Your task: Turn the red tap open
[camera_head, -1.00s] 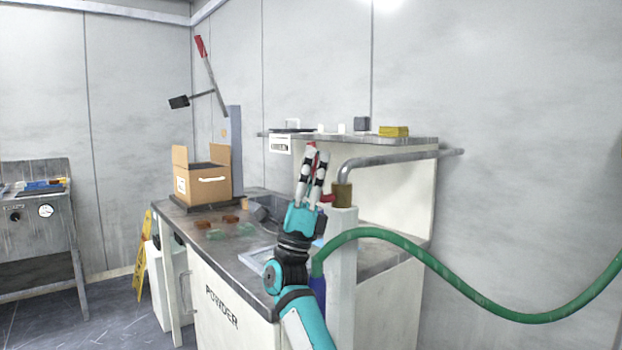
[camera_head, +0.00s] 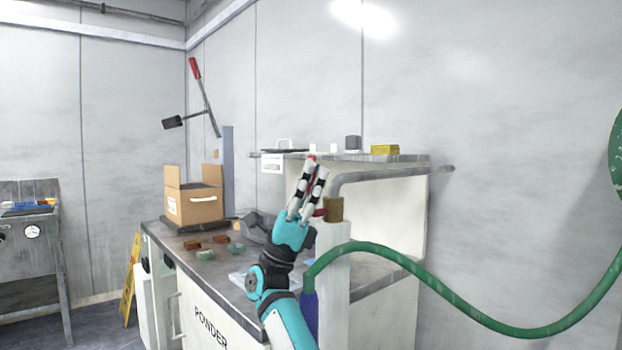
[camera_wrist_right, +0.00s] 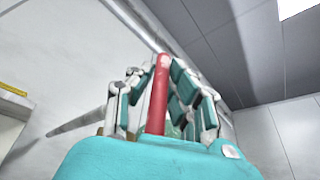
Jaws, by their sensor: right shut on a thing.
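The red tap handle (camera_wrist_right: 158,95) stands between the fingers of my right gripper (camera_wrist_right: 163,85) in the right wrist view. In the head view my right gripper (camera_head: 312,176) points upward, left of the brass valve body (camera_head: 334,209). It is shut on the red handle, whose red tip (camera_head: 311,157) shows between the fingertips. Another red part shows low beside the brass body. The fingers hide most of the handle in the head view. My left gripper is not in view.
A grey pipe (camera_head: 385,175) runs from the valve to the right, below a shelf (camera_head: 400,157). A green hose (camera_head: 440,280) hangs across the right side. A cardboard box (camera_head: 195,206) and several small blocks lie on the bench (camera_head: 160,233) at left.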

